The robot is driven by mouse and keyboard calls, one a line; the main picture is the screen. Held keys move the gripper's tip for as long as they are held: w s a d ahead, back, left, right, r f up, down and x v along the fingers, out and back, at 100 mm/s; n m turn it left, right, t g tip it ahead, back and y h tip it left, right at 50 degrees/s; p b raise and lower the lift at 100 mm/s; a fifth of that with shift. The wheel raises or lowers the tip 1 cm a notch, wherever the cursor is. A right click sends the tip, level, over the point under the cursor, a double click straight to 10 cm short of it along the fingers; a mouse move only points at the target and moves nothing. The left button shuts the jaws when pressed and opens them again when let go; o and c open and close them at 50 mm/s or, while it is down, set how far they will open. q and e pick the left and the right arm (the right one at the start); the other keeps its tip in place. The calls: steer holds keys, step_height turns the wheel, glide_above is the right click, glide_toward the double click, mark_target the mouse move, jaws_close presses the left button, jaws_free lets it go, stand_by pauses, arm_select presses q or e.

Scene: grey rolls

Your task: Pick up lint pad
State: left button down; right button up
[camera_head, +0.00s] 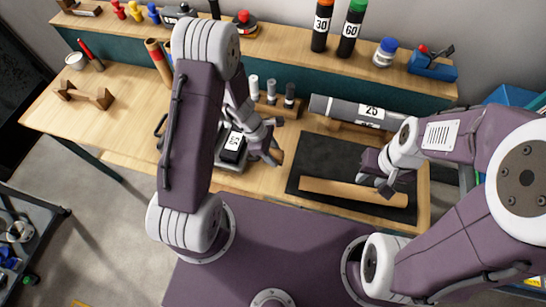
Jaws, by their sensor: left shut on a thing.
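My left gripper (268,147) is low over the bench, just right of a grey tray holding a black block marked with a number. It is shut on a small dark brownish thing (277,158), which looks like the lint pad. The thing is mostly hidden by the fingers, so its shape is unclear. My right gripper (380,187) is above the right part of the dark mat (315,150), close to a flat wooden strip (350,191). Its fingers are too small and dark to tell their opening.
A grey roll (335,106) marked 25 lies behind the mat. The grey tray (228,166) carries the black block (233,147). Small cylinders (271,91) stand behind it. The bench's left part is fairly open.

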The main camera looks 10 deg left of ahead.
arm_select(q)
steer(key=s+d+r, duration=0.6)
steer(key=d, duration=0.3)
steer(key=shift+d+r, duration=0.2)
steer(key=shift+d, duration=0.2)
steer(key=shift+w, duration=0.1)
